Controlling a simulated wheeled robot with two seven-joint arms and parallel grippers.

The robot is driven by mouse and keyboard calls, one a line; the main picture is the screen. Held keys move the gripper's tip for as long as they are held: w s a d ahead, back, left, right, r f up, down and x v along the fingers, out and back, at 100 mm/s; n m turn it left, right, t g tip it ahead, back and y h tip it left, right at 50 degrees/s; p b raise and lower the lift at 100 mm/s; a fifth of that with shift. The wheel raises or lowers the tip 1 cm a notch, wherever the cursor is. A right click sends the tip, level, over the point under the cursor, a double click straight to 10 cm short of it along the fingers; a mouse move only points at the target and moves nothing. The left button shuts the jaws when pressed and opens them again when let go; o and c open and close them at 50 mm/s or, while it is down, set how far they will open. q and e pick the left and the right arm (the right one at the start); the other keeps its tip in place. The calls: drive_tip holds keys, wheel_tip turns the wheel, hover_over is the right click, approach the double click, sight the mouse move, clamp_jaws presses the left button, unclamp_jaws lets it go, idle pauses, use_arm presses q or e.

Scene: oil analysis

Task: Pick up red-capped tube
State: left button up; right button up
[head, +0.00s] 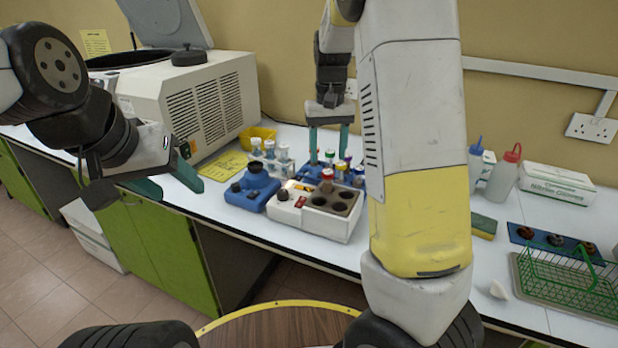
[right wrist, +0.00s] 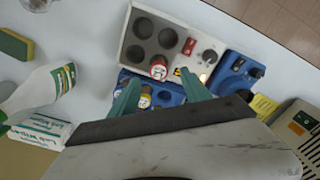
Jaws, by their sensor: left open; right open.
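A red-capped tube (head: 327,176) stands in a well of the white block device (head: 290,214); its red cap also shows in the right wrist view (right wrist: 158,68). Behind the device, a blue rack (right wrist: 170,87) holds several tubes with differently coloured caps. My right gripper (head: 328,152) is open, pointing down over the rack area behind the device. In the right wrist view its two green fingers (right wrist: 160,100) stand apart, with nothing held and the red cap beyond their tips. My left gripper (head: 168,182) is open and empty, out at the bench's front left edge.
A blue mixer (head: 252,188) stands left of the device, with capped tubes (head: 270,152) behind it. A centrifuge (head: 190,95) fills the back left. Wash bottles (head: 504,175), a sponge (head: 484,227) and a green wire basket (head: 570,285) are at right. My right arm hides part of the bench.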

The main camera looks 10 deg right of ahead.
sight(328, 171)
drive_tip(key=f, duration=0.7)
drive_tip(key=shift+w+d+f, duration=0.15)
drive_tip(key=shift+w+f, duration=0.15)
drive_tip(key=shift+f, duration=0.05)
clamp_jaws()
